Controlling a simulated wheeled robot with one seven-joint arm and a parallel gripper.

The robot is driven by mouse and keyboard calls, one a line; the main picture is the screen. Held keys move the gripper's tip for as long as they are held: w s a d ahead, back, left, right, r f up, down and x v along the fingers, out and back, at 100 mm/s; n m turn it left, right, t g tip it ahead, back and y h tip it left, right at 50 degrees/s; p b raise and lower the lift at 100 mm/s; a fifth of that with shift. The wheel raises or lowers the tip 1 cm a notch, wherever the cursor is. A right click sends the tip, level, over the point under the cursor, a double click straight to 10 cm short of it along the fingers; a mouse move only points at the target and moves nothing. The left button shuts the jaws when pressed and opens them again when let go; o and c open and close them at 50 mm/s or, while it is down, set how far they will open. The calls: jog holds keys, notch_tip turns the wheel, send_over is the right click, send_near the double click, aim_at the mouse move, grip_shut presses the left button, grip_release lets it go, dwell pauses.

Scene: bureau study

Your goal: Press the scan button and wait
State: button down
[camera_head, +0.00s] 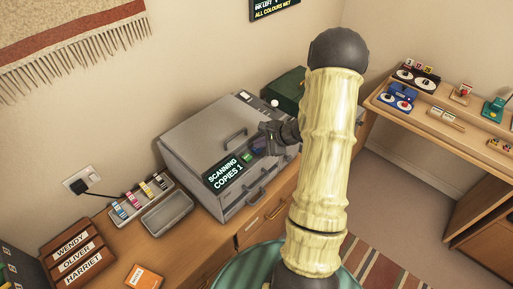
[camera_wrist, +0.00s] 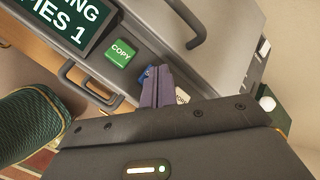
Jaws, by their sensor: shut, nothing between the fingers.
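The grey copier (camera_head: 205,125) stands on the wooden desk. Its dark display (camera_head: 227,173) reads "SCANNING COPIES 1"; part of that display shows in the wrist view (camera_wrist: 62,22). In the wrist view a green COPY button (camera_wrist: 121,53) lies clear of my fingers. A blue button (camera_wrist: 146,72) beside it is mostly hidden behind my fingertips, and its label cannot be read. A pale button (camera_wrist: 182,97) peeks out on the other side. My gripper (camera_head: 257,147) is shut and empty at the front panel, its fingers (camera_wrist: 154,72) over the blue button. Whether they touch it is unclear.
The copier's lid is down, with a handle (camera_head: 235,135) on it. A grey tray (camera_head: 167,215) and a holder of coloured cartridges (camera_head: 142,197) stand left of the copier. A dark green box (camera_head: 289,90) is behind it. A shelf unit (camera_head: 450,135) stands at right.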

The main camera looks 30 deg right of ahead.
aim_at(260, 149)
jog(key=shift+r, duration=0.45)
notch_tip(260, 149, up, 6)
jog(key=p, duration=0.3)
dwell(0.5)
jog(key=shift+a, duration=0.1)
dwell(0.5)
jog(key=s+a+r+n+g+h, duration=0.2)
jog(key=s+a+r+n, duration=0.2)
jog(key=s+a+n, duration=0.4)
jog(key=s+a+r+n+g+h, duration=0.2)
jog(key=s+a+n, duration=0.6)
jog(key=n, duration=0.4)
notch_tip(260, 149, up, 3)
jog(key=shift+s+f+n+g+h, duration=0.15)
jog(key=shift+s+n+g+h, duration=0.35)
jog(key=shift+s, duration=0.4)
